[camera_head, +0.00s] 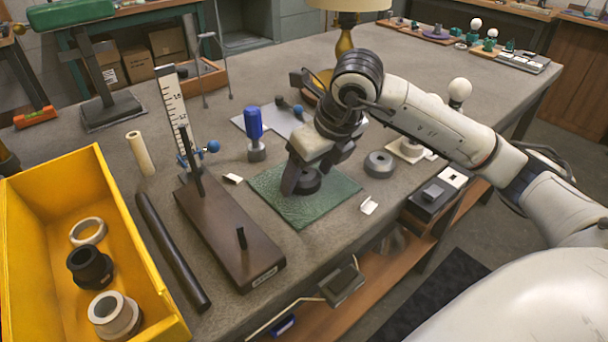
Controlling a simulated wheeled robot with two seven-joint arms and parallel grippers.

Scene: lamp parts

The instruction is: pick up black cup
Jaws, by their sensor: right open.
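A small dark round part, which looks like the black cup (309,182), sits on the green mat (329,207), partly hidden by my right gripper. My right gripper (300,180) is open and points down at this part, with a finger at its left side. I cannot tell whether the fingers touch it. Another black cup-like part (90,268) lies in the yellow bin (130,225) at the left, between a pale ring (88,231) and a grey-white collar (115,315). My left gripper is not in view.
A dark wooden stand (228,232) with upright pegs is left of the mat, beside a black rod (172,250). A blue-handled tool (254,132) stands behind the mat. A grey ring (379,164) and a white clip (369,205) lie to its right, near the table edge.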

